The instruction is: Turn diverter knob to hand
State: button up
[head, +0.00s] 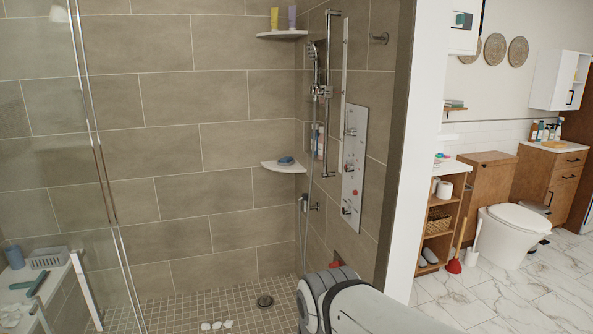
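A pale, upright shower control panel (353,155) is fixed to the tiled right wall of the shower. Small knobs stick out from it: an upper knob (350,132) and a lower knob (347,210), with a small red mark (356,192) between them. I cannot tell which knob is the diverter or where it points. A hand shower (314,50) hangs on a vertical rail (330,110) left of the panel, its hose running down. My grey arm rises from the bottom edge, below the panel and apart from it. My gripper's fingers do not show.
A glass screen with a metal frame (98,160) stands at the left. Corner shelves (284,166) hold bottles and a blue item. The shower floor (200,298) is mostly clear, with a drain (265,301) and small white pieces. A white wall end (425,150) separates the toilet (515,230) area.

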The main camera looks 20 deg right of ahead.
aim_at(346, 210)
jog(key=k, duration=0.6)
jog(key=z, duration=0.6)
jog(key=i, duration=2.25)
jog(key=u, duration=0.5)
